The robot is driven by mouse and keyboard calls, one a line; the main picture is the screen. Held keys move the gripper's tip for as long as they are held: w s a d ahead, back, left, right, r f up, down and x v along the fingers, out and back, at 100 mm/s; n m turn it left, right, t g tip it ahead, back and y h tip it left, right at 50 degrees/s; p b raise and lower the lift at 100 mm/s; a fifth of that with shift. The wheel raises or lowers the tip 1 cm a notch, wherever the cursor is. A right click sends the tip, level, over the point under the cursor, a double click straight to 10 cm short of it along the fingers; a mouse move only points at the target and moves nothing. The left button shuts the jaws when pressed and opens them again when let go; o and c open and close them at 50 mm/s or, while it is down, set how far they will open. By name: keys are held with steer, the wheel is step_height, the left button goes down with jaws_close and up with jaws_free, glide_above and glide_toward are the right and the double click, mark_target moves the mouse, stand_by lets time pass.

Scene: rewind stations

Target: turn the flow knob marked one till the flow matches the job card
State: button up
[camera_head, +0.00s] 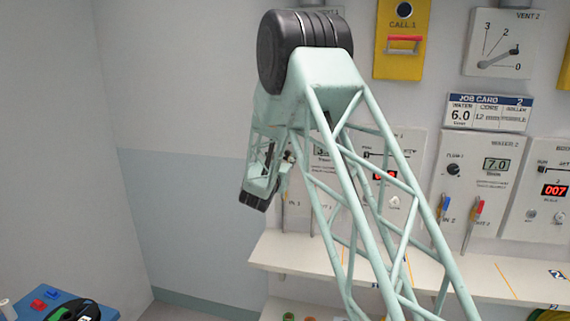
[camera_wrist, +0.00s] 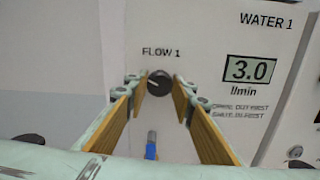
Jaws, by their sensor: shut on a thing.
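The flow knob marked FLOW 1 (camera_wrist: 159,84) is a dark round knob on the white WATER 1 panel (camera_wrist: 215,45); its pale pointer line points left and slightly up. My gripper (camera_wrist: 160,86) has its two fingers on either side of the knob, shut on it. The flow display (camera_wrist: 250,69) reads 3.0 l/min. In the head view my arm covers the knob and most of this panel. The job card in sight is marked 2 (camera_head: 488,112) and shows water 6.0; no card for station 1 shows.
A blue-handled valve (camera_wrist: 151,146) is below the knob. In the head view, the WATER 2 panel (camera_head: 480,195) reads 7.0, with blue and red handles below. A pale shelf (camera_head: 500,265) runs under the panels. A blue case (camera_head: 45,300) is at lower left.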

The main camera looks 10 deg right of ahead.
steer(key=shift+f+m+b, duration=0.25)
steer(key=shift+m+b, duration=0.75)
steer(key=shift+b, duration=0.75)
steer(key=shift+r+m+b, duration=0.15)
steer(key=shift+m+b, duration=0.65)
steer(key=shift+b, duration=0.5)
steer(key=o, duration=0.8)
steer(key=shift+o, duration=0.2)
steer(key=shift+s, duration=0.1)
steer(key=v, duration=1.2)
steer(key=shift+d+r, duration=0.15)
